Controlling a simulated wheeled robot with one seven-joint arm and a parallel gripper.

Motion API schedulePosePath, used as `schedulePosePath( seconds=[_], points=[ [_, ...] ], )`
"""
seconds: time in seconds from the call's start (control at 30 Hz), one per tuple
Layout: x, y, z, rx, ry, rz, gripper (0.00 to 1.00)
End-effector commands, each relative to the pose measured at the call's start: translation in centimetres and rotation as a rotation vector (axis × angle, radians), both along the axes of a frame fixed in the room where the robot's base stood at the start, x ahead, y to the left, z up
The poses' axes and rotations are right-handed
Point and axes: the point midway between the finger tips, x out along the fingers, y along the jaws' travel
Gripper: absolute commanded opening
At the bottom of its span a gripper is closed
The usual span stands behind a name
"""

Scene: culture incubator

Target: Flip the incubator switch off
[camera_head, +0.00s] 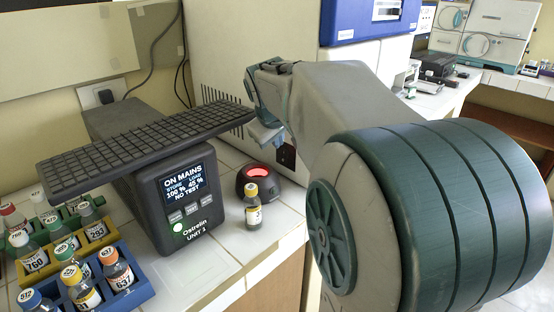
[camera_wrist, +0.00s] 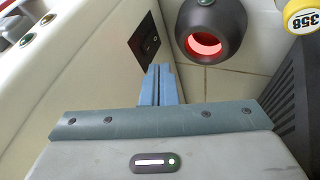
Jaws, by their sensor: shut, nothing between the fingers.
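The dark plate (camera_head: 287,155) shows partly in the head view, beside my gripper. My gripper (camera_wrist: 160,72) is shut and empty, its blue fingertips together just below the switch in the wrist view. I cannot tell whether they touch the plate or which way the rocker sits. In the head view my gripper (camera_head: 268,140) is partly hidden by my own wrist.
A dark round device with a glowing red opening (camera_head: 258,180) stands close by, with a yellow-capped vial (camera_head: 252,205) in front. A grey Ostrelin unit (camera_head: 180,205) carries a keyboard (camera_head: 150,148) on top. Racks of vials (camera_head: 130,285) fill the lower left.

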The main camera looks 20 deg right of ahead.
Motion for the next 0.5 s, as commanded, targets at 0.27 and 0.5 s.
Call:
schedulePosePath(
  seconds=[0.27,0.5],
  points=[
    [-0.32,0.52,-0.49,-0.002,0.002,0.007,0.0],
    [-0.24,0.71,-0.44,-0.002,0.002,0.012,0.0]
  ],
)
